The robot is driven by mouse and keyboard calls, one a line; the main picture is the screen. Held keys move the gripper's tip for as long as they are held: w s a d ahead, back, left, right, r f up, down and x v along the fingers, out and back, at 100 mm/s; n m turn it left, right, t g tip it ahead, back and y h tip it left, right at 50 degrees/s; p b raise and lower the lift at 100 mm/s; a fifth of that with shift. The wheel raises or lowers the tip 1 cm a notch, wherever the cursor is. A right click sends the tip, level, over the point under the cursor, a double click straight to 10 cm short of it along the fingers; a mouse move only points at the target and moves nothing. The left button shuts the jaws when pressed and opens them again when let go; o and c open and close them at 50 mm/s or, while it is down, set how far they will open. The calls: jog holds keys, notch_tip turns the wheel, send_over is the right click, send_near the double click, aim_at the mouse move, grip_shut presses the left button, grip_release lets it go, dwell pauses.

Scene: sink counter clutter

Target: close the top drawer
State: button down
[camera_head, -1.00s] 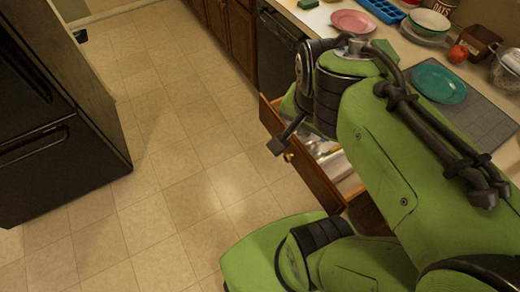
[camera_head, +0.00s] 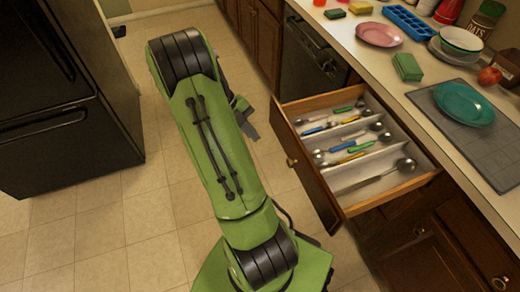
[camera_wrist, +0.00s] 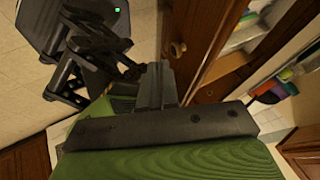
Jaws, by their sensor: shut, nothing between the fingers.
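The top drawer (camera_head: 305,168) stands open, pulled well out from the counter. Its wooden front has a round knob, and its pale tray holds several spoons and coloured-handled utensils. My gripper (camera_head: 248,122) is left of the drawer front in the head view, partly hidden behind my arm, with a gap to the drawer. In the wrist view, my gripper (camera_wrist: 154,72) is shut and empty. The drawer front (camera_wrist: 208,30) with its knob is just beyond it to the right. I cannot tell the exact distance.
The counter above holds a teal plate (camera_head: 464,103) on a grey mat, a pink plate (camera_head: 380,34), a green sponge (camera_head: 407,66) and a blue tray (camera_head: 409,22). A black fridge (camera_head: 60,100) stands at left. Tiled floor between is free apart from my arm.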

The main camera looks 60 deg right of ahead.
jog(key=s+d+f+b, duration=0.2)
jog(key=s+d+f, duration=0.2)
jog(key=s+f, duration=0.4)
jog(key=shift+s, duration=0.35)
jog(key=shift+d, duration=0.1)
